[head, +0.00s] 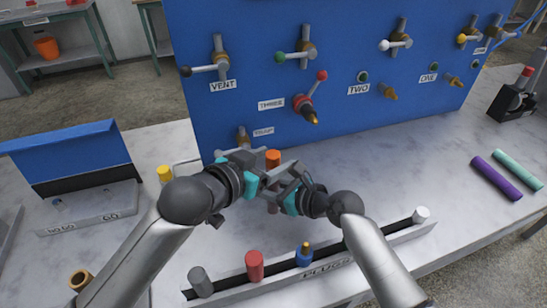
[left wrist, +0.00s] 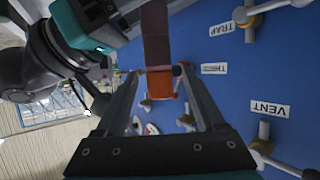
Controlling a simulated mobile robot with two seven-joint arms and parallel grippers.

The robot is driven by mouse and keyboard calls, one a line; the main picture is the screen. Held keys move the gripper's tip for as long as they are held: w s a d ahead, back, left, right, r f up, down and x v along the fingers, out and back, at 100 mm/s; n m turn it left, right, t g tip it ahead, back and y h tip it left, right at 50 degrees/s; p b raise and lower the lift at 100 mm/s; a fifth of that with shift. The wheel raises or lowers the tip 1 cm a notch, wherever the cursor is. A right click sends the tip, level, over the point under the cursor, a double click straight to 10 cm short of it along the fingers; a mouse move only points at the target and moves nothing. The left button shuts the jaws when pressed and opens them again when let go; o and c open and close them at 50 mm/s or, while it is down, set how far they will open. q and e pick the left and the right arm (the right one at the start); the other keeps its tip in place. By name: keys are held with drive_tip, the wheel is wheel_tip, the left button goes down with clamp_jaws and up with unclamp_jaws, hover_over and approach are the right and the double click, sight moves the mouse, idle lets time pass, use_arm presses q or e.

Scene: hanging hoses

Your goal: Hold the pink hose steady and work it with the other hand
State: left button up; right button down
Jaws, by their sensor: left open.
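A short upright hose piece with an orange end (head: 273,158) and a dull brownish-pink body stands at the middle of the head view. Its body (left wrist: 157,35) and orange end also show in the left wrist view. I see no clearly pink hose otherwise. My left gripper (head: 262,171) is open, with its fingers on either side of the piece. In the left wrist view its fingertips (left wrist: 157,72) flank the piece near the orange end. My right gripper (head: 283,182) is close beside the same piece from the right. Its fingers overlap the left ones, so its grip is hidden.
A blue panel (head: 340,60) with valves and labelled ports stands behind. A plug rack (head: 345,260) with several plugs lies in front. A purple tube (head: 495,178) and a mint tube (head: 517,170) lie at the right. The table between panel and rack is clear at right.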

use_arm(q)
drive_tip(key=shift+w+d+f, duration=0.15)
drive_tip(key=shift+w+d, duration=0.1)
drive_tip(key=shift+w, duration=0.05)
clamp_jaws()
idle(0.6)
